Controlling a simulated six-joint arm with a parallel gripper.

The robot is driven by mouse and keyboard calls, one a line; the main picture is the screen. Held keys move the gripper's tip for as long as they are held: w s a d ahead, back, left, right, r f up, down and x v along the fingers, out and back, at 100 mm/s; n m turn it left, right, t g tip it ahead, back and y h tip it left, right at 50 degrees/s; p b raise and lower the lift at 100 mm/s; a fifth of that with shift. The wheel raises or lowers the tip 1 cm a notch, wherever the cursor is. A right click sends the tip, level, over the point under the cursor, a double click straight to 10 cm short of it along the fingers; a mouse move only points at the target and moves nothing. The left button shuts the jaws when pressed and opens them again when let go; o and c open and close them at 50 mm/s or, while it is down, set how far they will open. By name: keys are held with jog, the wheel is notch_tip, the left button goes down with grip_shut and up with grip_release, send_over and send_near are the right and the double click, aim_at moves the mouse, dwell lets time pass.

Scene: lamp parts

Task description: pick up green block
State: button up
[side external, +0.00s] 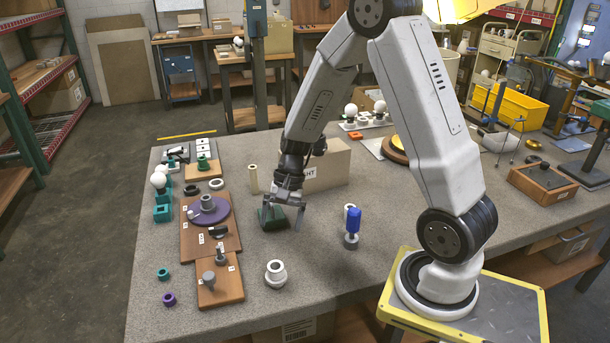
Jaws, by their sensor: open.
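A dark green block (272,218) sits on the grey table, left of the middle. My gripper (283,215) points down right over it, its fingers apart. One finger overlaps the block in the picture and the other stands at its right side. The block appears to rest on the table. I cannot tell whether either finger touches it, and the gripper partly hides its top.
Wooden boards (229,241) with a purple disc (208,212) lie to the left. A cardboard box (328,172) stands behind my gripper. A blue-topped part (353,222) stands to the right and a white ring part (276,273) in front. The front table (320,268) is mostly clear.

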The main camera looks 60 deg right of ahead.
aim_at(271, 206)
jog(key=w+d+f+m+t+y, duration=0.1)
jog(key=w+d+f+m+t, duration=0.1)
jog(key=d+m, duration=0.3)
jog(key=w+d+f+m+t+y, duration=0.2)
jog(key=d+m+t, duration=0.2)
jog(key=d, duration=0.3)
jog(key=w+d+f+m+t+y, duration=0.2)
jog(key=d+m+t, duration=0.1)
jog(key=d+m, duration=0.2)
jog(key=shift+w+d+f+m, duration=0.25)
jog(key=shift+d+m, duration=0.15)
jog(key=shift+d, duration=0.05)
jog(key=shift+x, duration=3.95)
grip_shut()
jog(key=shift+r, duration=0.2)
